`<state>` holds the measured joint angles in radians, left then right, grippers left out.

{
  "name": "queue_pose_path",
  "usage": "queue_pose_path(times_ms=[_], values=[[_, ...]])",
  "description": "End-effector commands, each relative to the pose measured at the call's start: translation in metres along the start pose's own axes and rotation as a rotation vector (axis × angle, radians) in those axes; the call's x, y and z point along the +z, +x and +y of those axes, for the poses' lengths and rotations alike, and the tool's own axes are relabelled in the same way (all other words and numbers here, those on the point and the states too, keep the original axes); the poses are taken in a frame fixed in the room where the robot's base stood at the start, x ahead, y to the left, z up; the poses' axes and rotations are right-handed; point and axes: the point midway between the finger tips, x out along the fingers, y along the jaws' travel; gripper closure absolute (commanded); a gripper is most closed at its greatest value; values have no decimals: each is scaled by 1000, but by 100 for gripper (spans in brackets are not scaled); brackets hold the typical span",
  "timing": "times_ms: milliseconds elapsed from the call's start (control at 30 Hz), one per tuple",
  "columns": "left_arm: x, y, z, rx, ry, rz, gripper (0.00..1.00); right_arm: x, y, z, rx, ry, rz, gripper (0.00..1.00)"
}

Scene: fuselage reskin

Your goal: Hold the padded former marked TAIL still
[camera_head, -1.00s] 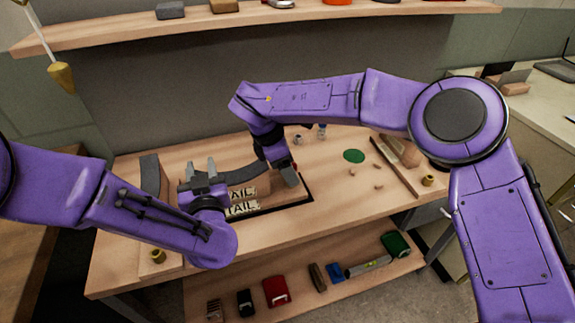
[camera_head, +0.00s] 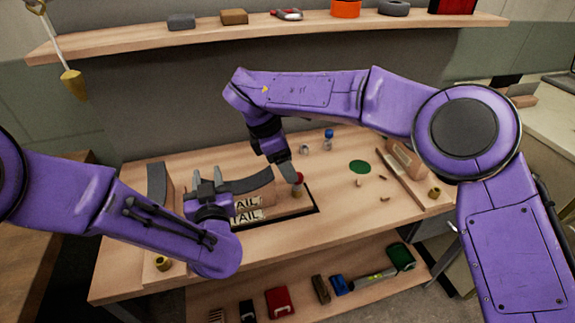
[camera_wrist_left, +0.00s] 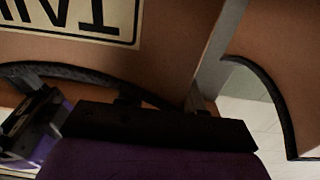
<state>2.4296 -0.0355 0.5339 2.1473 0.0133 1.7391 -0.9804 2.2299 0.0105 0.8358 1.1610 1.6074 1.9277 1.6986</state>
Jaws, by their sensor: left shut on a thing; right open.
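The padded former marked TAIL (camera_head: 262,197) is a tan block with a dark curved pad on top and TAIL labels on its front. It sits on the bench in a dark-edged outline. My left gripper (camera_head: 207,176) is shut on its left part. The left wrist view shows the former's tan face (camera_wrist_left: 175,45) with an upside-down label, and a grey finger against it. My right gripper (camera_head: 284,172) is open just past the former's right end, beside a small red-topped piece (camera_head: 298,179). Its fingertips are partly hidden, and contact cannot be told.
A dark curved piece (camera_head: 157,183) stands at the left of the bench. A green disc (camera_head: 359,167), small loose bits and a long wooden strip (camera_head: 398,172) lie to the right. A shelf (camera_head: 130,42) runs above; a lower shelf holds several tools.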

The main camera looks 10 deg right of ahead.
Motion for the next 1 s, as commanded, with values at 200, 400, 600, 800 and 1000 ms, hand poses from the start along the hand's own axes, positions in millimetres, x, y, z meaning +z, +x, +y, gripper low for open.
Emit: queue_pose_path(times_ms=[200,400,600,800,1000], values=[[0,0,0,0,0,0,44,0,0,0,0,0,0,38],[0,0,0,0,0,0,34,0,0,0,0,0,0,38],[0,-8,1,2,1,-1,34,0,0,0,0,0,0,38],[0,-53,1,5,3,0,34,0,0,0,0,0,0,38],[0,-99,0,4,2,0,34,0,0,0,0,0,0,38]])
